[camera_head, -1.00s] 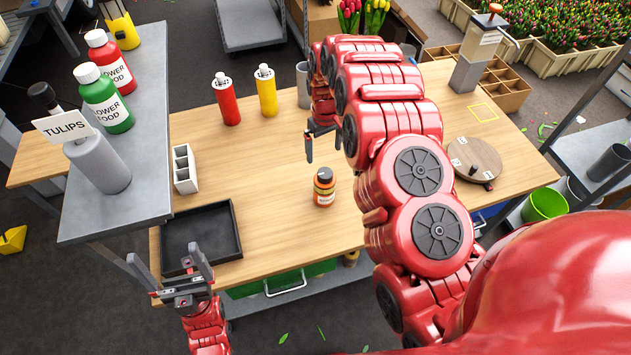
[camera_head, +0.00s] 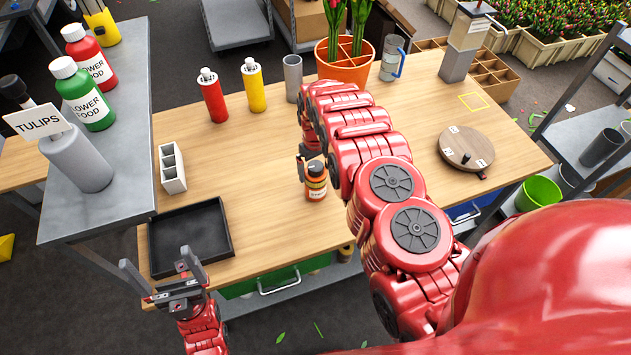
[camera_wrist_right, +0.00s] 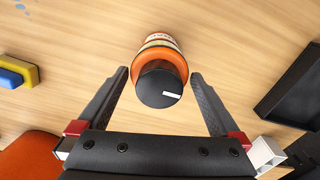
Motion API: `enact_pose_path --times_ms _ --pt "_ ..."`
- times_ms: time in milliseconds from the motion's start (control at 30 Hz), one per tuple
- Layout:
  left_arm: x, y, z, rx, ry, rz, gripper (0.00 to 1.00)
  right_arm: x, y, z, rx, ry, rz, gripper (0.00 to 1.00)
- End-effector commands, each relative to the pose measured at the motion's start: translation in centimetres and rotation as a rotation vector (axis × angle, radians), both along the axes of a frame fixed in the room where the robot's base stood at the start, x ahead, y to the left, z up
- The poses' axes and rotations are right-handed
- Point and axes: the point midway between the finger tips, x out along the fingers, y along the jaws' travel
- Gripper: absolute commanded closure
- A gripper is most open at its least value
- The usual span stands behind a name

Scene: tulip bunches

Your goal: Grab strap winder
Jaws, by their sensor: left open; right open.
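A small orange cylinder (camera_head: 316,188) with a black top and a pale label stands upright on the wooden table. It is the likeliest strap winder, but I cannot read its label. My right gripper (camera_head: 308,165) is just behind it, partly hidden by my arm. In the right wrist view the cylinder (camera_wrist_right: 160,50) shows between the open fingers of my right gripper (camera_wrist_right: 160,73), with a gap on each side. My left gripper (camera_head: 160,262) is open and empty in front of the black tray, far from the cylinder.
The black tray (camera_head: 222,250) and a white divided holder (camera_head: 172,168) lie at left. Red (camera_head: 212,97) and yellow (camera_head: 254,88) bottles, a grey cup (camera_head: 293,78) and an orange pot (camera_head: 345,70) stand at the back. A round disc (camera_head: 467,147) lies at right.

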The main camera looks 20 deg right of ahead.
Motion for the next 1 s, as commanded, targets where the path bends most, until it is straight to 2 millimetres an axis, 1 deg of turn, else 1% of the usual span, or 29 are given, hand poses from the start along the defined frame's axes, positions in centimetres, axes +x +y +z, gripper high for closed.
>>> enact_pose_path --times_ms 167,367,400,433,600,967,1000 --pt "0.0 0.0 1.5 0.000 0.000 0.000 0.00 -0.2 -0.1 -1.1 -0.001 0.002 0.001 0.00" --pt "0.0 0.0 2.2 0.000 0.000 0.000 0.00 -0.1 -0.1 -2.6 -0.001 -0.001 0.001 0.00" --pt "0.0 0.0 1.7 0.000 0.000 0.000 0.00 -0.1 -0.2 -3.4 -0.002 -0.001 0.000 0.00" --pt "0.0 0.0 1.5 0.000 0.000 0.000 0.00 -0.2 -0.3 -3.8 -0.001 0.002 0.000 0.00" --pt "0.0 0.0 1.1 0.000 0.000 0.000 0.00 -0.1 -0.2 -4.7 -0.001 0.000 0.000 0.00" --pt "0.0 0.0 1.0 0.000 0.000 0.000 0.00 -0.2 -0.1 -4.9 0.000 0.000 0.000 0.00" --pt "0.0 0.0 1.0 0.000 0.000 0.000 0.00 -0.1 -0.1 -4.9 0.000 0.000 0.000 0.05"
